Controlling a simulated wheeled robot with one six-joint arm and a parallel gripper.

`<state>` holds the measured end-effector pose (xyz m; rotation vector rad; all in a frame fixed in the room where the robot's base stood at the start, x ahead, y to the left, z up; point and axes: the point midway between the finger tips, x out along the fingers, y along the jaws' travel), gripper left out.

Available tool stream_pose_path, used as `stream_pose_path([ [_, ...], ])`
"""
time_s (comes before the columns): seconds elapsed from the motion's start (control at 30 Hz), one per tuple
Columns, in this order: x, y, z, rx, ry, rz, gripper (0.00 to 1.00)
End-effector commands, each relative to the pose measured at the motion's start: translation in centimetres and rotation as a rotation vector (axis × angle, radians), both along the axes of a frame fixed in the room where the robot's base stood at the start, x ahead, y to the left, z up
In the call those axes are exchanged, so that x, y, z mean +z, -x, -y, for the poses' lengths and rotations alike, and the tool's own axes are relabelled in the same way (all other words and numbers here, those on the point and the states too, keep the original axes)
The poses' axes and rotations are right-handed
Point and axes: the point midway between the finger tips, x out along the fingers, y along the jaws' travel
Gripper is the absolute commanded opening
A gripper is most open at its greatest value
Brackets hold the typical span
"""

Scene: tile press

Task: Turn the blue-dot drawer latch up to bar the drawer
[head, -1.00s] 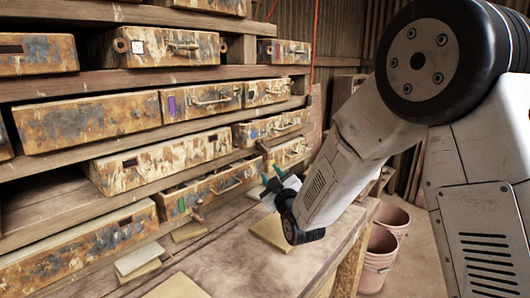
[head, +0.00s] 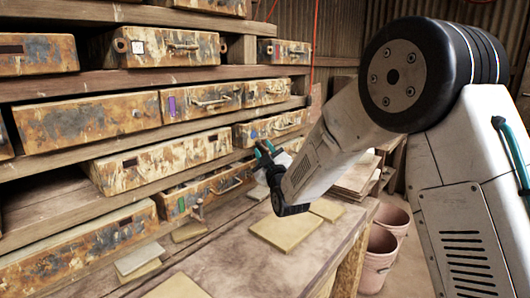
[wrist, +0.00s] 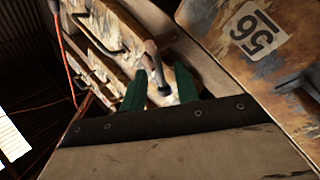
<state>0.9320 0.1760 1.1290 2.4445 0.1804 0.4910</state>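The blue-dot drawer (head: 283,124) is a rusty, worn yellow drawer on the right of a middle shelf, with its blue mark (head: 253,134) near its left end. My gripper (head: 265,150) is just below and in front of that end in the head view, hiding the latch there. In the wrist view my gripper (wrist: 160,84) has its two green fingers apart. A metal latch lever (wrist: 153,62) with a rounded end reaches between them. Gaps show beside the lever, and I cannot tell whether either finger touches it.
A green-marked drawer (head: 220,187) with a handle sits below, with a small latch (head: 197,209) near it. Flat tiles (head: 285,230) lie on the workbench (head: 245,268). Buckets (head: 380,255) stand on the floor at right.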

Motion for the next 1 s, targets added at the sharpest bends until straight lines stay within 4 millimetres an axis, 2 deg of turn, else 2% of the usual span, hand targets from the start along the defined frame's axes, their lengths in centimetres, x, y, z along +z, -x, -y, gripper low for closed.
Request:
stream_pose_path([
  [0.07, 0.0, 0.01, 0.0, 0.0, 0.0, 0.0, 0.31],
  [0.2, 0.0, 0.02, 0.01, 0.0, 0.0, 0.0, 0.0],
  [0.83, 0.45, -0.15, 0.23, -0.001, -0.099, -0.1, 0.0],
  [0.9, 0.45, -0.15, 0.23, -0.001, -0.099, -0.1, 0.23],
  [0.93, 0.44, -0.15, 0.22, -0.001, -0.099, -0.1, 0.31],
  [1.0, 0.46, -0.14, 0.21, -0.001, -0.099, -0.1, 0.31],
])
